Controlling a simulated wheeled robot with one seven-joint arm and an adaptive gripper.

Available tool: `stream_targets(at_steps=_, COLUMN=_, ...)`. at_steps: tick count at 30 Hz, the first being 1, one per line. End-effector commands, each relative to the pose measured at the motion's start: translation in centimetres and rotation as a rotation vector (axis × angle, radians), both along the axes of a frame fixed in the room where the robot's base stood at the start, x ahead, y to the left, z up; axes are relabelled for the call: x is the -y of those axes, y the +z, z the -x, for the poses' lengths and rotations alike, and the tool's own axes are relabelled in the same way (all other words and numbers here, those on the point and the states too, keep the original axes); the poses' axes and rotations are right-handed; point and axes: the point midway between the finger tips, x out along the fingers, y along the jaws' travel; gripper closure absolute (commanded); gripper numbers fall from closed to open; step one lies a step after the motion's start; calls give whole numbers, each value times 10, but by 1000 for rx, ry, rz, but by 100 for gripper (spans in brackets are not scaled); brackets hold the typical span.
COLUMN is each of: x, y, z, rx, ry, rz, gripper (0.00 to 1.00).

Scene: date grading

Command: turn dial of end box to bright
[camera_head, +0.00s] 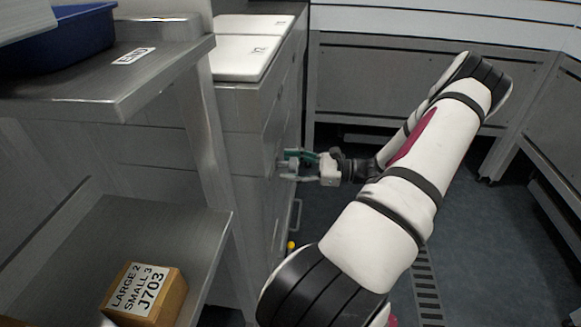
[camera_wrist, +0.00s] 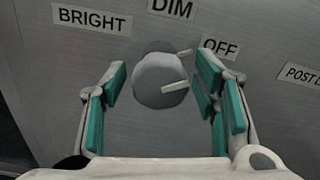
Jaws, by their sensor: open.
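The round grey dial (camera_wrist: 158,80) is on a grey metal face in the wrist view. A pale bar on it points right and slightly up, on the side of the OFF label (camera_wrist: 219,47). The DIM label (camera_wrist: 172,8) is above the dial and the BRIGHT label (camera_wrist: 92,19) is at upper left. My gripper (camera_wrist: 162,75) is open, with its green-padded fingers on either side of the dial; contact cannot be told. In the head view my gripper (camera_head: 288,165) is at the side of the steel cabinet (camera_head: 240,125); the dial cannot be made out there.
A steel shelf (camera_head: 90,98) at left has an END label (camera_head: 133,56) and a blue bin (camera_head: 65,40). A labelled wooden block (camera_head: 145,294) sits on its lower level. A yellow knob (camera_head: 291,246) is below my gripper. Floor (camera_head: 480,230) at right is clear.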

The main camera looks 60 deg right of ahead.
Motion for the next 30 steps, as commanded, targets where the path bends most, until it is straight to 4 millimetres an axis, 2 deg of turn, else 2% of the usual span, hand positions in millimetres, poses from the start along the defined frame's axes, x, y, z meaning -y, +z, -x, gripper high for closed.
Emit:
stream_targets(at_steps=8, x=-1, y=0, z=-2, rx=0, ry=0, rz=0, gripper=45)
stream_targets(at_steps=11, x=-1, y=0, z=-2, rx=0, ry=0, rz=0, gripper=63)
stream_targets(at_steps=15, x=0, y=0, z=-2, rx=0, ry=0, rz=0, gripper=94)
stream_targets(at_steps=23, x=0, y=0, z=-2, rx=5, ry=0, rz=11, gripper=94)
stream_targets(at_steps=30, x=0, y=1, z=-2, rx=40, ry=1, rz=97, gripper=94)
